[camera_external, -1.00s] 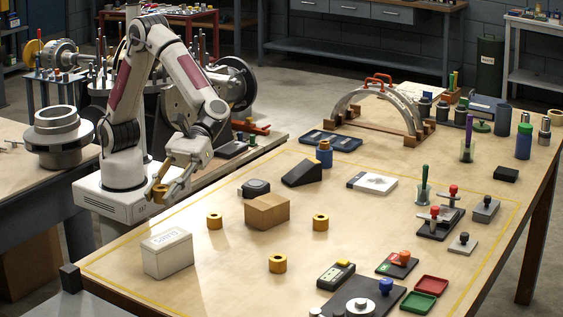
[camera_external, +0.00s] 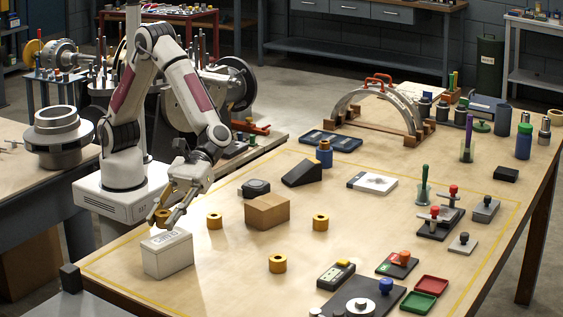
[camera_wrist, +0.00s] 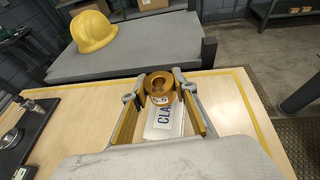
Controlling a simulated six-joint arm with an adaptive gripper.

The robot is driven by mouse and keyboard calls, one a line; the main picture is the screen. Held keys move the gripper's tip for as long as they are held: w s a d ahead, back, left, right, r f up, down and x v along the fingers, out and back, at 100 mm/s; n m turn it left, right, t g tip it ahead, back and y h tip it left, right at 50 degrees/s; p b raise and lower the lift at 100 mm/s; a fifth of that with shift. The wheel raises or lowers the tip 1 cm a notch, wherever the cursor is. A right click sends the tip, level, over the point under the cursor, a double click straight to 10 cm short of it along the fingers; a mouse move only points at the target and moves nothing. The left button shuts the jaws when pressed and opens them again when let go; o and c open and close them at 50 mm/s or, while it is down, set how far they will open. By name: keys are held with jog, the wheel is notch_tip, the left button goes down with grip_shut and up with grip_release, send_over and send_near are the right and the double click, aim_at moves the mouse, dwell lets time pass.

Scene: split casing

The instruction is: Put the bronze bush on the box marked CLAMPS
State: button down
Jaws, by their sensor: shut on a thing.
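My gripper (camera_external: 164,216) is shut on a bronze bush (camera_wrist: 160,87), a short ring with a hole facing up in the wrist view. The bush (camera_external: 158,215) also shows in the external view, partly covered by the fingers, close above the back of the white box (camera_external: 168,257). In the wrist view the box (camera_wrist: 164,124) lies below and behind the bush, with the letters "CLA" readable and the rest hidden. A gap seems to separate bush and lid, but I cannot tell its size.
Three similar bronze bushes stand on the table, at the left (camera_external: 214,221), the right (camera_external: 320,222) and the front (camera_external: 277,263). A cardboard box (camera_external: 267,211) stands among them. A yellow hard hat (camera_wrist: 93,31) lies on a grey surface beyond the table edge.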

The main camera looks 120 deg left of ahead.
aim_at(166, 237)
jog(key=shift+f, duration=1.35)
jog(key=shift+f, duration=0.15)
jog(key=c, duration=1.6)
grip_release()
jog(key=shift+a+r, duration=0.15)
jog(key=shift+r, duration=0.05)
jog(key=v, duration=1.1)
jog(key=shift+a+r, duration=0.1)
jog(key=shift+a, duration=0.2)
